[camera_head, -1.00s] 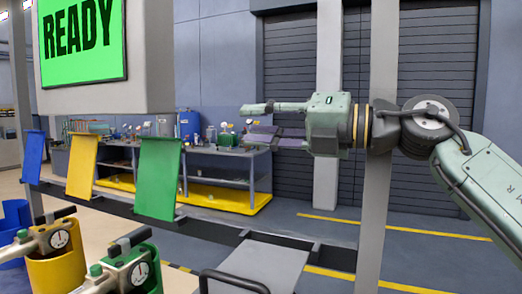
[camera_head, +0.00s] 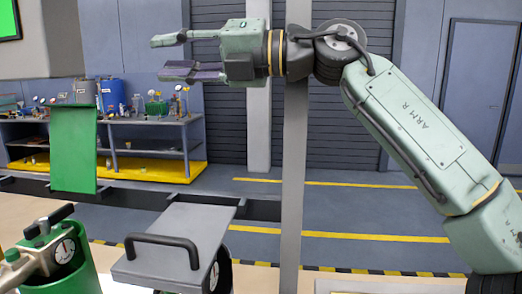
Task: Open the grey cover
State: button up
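The grey cover (camera_head: 192,222) is a flat panel lying low, left of centre at the bottom of the head view. A black bar handle (camera_head: 165,241) runs across its near part. My gripper (camera_head: 160,57) is high above and apart from it, pointing left, with its two fingers spread and nothing between them. Part of a round gauge (camera_head: 213,276) shows beside the cover's lower right edge. What lies under the cover is hidden.
A green panel (camera_head: 75,150) stands raised to the left, behind a green container (camera_head: 75,275) with a gauge. A grey post (camera_head: 293,170) rises right of the cover. A bench (camera_head: 150,125) with bottles stands behind.

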aim_at(176, 253)
jog(key=k, duration=1.45)
